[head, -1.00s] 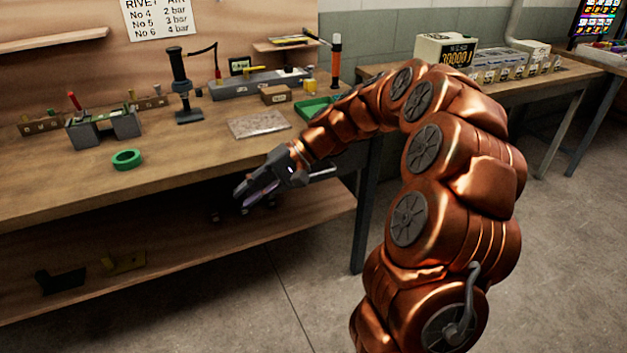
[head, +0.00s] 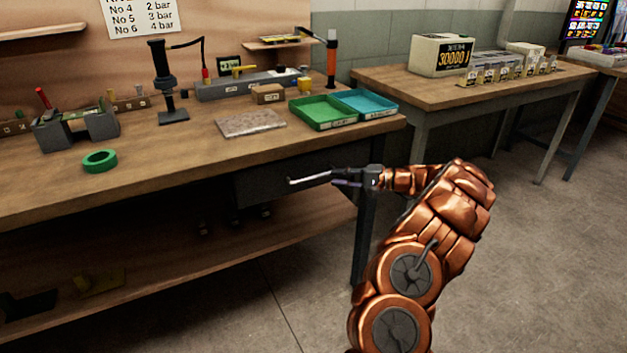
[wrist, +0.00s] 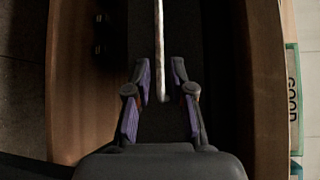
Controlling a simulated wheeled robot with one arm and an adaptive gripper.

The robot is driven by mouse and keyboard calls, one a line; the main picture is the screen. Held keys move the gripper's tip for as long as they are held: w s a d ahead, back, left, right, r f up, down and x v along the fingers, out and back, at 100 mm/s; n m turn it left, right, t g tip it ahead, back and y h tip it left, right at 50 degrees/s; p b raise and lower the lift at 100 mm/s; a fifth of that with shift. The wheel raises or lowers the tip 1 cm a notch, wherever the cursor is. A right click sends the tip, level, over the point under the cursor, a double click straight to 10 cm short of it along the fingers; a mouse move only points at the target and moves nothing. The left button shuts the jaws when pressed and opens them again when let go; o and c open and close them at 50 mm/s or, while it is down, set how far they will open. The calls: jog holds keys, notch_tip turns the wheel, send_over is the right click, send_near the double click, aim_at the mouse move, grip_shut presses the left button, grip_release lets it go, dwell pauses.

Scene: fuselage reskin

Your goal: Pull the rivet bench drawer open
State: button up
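The rivet bench drawer (head: 262,186) is a dark box front under the right part of the wooden benchtop. It looks closed, though deep shadow hides its edges. Its pale bar handle (head: 308,180) runs across the front, and it also shows in the wrist view (wrist: 159,45) as a long upright bar. My gripper (head: 345,181) is in front of the drawer at the handle's right end. In the wrist view my gripper (wrist: 161,78) has its purple-padded fingers apart, one on each side of the handle's end, with dark gaps between bar and pads.
The rivet bench top (head: 190,150) overhangs the drawer, with a green tray (head: 323,126) and a blue tray (head: 365,104) near its right end. A lower shelf (head: 170,262) runs beneath. A dark leg (head: 363,235) stands close to my gripper. The floor at right is open.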

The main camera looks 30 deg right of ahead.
aim_at(316, 177)
jog(key=shift+x, duration=3.85)
jog(key=shift+s+f, duration=0.1)
grip_shut()
